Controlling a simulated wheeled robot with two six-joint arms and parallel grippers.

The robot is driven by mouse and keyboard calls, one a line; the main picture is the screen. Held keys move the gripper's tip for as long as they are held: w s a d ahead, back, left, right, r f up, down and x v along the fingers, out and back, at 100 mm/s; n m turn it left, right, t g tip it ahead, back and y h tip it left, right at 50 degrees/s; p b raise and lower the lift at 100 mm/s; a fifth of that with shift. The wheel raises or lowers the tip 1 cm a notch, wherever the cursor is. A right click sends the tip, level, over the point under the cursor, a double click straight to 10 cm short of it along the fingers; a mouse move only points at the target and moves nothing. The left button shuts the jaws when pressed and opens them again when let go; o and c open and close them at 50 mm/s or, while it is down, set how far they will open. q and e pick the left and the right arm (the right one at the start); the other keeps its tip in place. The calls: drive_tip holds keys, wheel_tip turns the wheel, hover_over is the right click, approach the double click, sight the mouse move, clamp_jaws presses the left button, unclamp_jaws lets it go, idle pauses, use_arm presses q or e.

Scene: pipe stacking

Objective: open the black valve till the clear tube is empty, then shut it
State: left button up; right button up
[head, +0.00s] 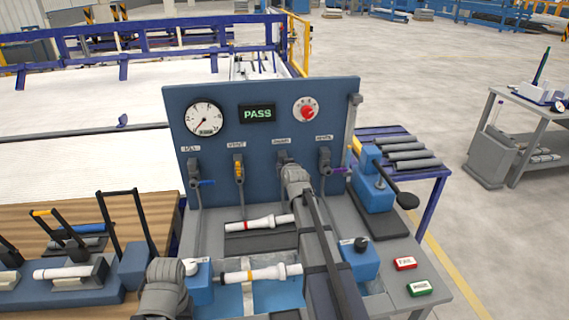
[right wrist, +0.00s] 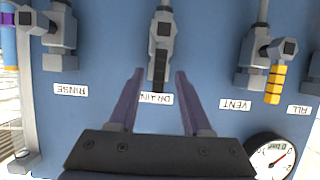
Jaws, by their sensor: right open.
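The black valve, labelled DRAIN, shows upside down at the top middle of the right wrist view (right wrist: 159,65). My right gripper (right wrist: 156,100) is open, its two fingers spread on either side of the valve's handle and label in that view; I cannot tell whether it touches. In the head view my right wrist hides most of the valve. A pale upright tube, seemingly the clear tube (head: 351,122), runs along the panel's right edge; it also shows at the left of the right wrist view (right wrist: 27,100). Its liquid level cannot be read. My left arm shows at the bottom; its fingers are hidden.
The blue panel (head: 225,90) carries a gauge (head: 204,119), a PASS display (head: 257,113) and a red knob (head: 306,110). The yellow vent handle (head: 239,172) and purple rinse handle (right wrist: 9,35) flank the drain valve. White pipe pieces (head: 262,274) lie on the bench below.

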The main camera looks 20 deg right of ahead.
drive_tip(key=p+v, duration=0.1)
drive_tip(key=v, duration=0.4)
drive_tip(key=s+a+f+n+g+y, duration=0.25)
drive_tip(key=s+a+f, duration=0.25)
drive_tip(key=a, duration=0.5)
drive_tip(key=s+a+f+n+g+y, duration=0.1)
drive_tip(key=s+a+f+g, duration=0.3)
drive_tip(key=a, duration=0.6)
drive_tip(key=s+a+f+n+g, duration=0.1)
drive_tip(key=s+a+g, duration=0.1)
drive_tip(key=s+a, duration=0.2)
drive_tip(key=s+a+f+n+g+h, duration=0.1)
drive_tip(key=s+a, duration=0.3)
drive_tip(key=s, duration=0.7)
drive_tip(key=s+a+f+n+g, duration=0.1)
drive_tip(key=s+a+f+g, duration=0.1)
drive_tip(key=s, duration=0.6)
drive_tip(key=shift+a+f+g, duration=0.25)
drive_tip(key=shift+a+g, duration=0.6)
drive_tip(key=shift+a, duration=0.35)
